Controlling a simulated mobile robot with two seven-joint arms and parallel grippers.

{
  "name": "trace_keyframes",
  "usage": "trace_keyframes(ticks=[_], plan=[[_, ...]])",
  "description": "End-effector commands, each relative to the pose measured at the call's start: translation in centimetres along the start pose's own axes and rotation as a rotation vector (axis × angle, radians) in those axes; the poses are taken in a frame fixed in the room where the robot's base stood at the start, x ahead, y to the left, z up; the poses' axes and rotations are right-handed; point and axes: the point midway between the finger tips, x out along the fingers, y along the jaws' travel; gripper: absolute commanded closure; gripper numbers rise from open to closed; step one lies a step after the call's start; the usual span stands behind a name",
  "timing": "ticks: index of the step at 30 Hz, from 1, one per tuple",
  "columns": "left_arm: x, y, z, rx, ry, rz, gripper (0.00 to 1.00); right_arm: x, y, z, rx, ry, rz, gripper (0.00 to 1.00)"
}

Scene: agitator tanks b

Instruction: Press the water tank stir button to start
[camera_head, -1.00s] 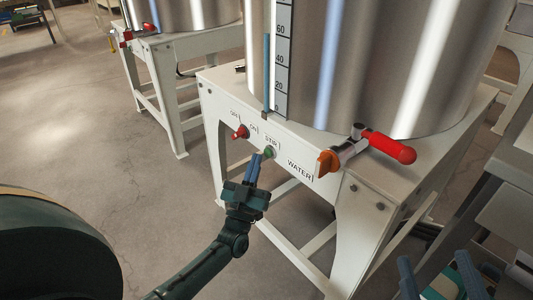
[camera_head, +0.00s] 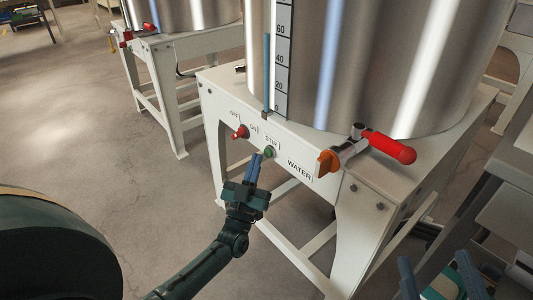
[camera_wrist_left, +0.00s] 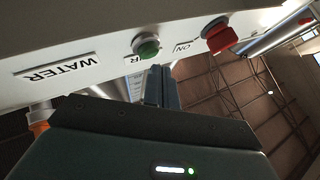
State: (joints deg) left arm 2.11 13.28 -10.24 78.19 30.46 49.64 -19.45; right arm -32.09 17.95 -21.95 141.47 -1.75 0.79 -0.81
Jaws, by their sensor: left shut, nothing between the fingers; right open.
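The water tank (camera_head: 375,65) is a large steel cylinder on a white stand whose front carries a WATER label (camera_head: 299,171). The green stir button (camera_head: 269,152) sits on the front panel, left of that label, under a STIR mark. It also shows in the left wrist view (camera_wrist_left: 146,46). My left gripper (camera_head: 257,156) is shut and empty, with its fingertips just below and left of the green button. In the left wrist view the fingertips (camera_wrist_left: 161,72) are beside the button; whether they touch it I cannot tell. My right gripper (camera_head: 434,262) is open at the bottom right.
A red switch (camera_head: 241,131) sits left of the green button. A valve with a red handle (camera_head: 388,146) and orange tip (camera_head: 327,162) sticks out to the right. A second tank (camera_head: 185,14) stands behind left.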

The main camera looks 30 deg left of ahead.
Motion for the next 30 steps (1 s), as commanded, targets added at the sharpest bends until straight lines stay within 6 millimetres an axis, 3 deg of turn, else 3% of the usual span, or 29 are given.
trace_keyframes(ticks=[30], plan=[[0.9, 0.65, 0.66, 0.0, 0.0, 0.0, 1.0, -0.12, -0.05, 0.37, 0.0, 0.001, 0.0, 0.38]])
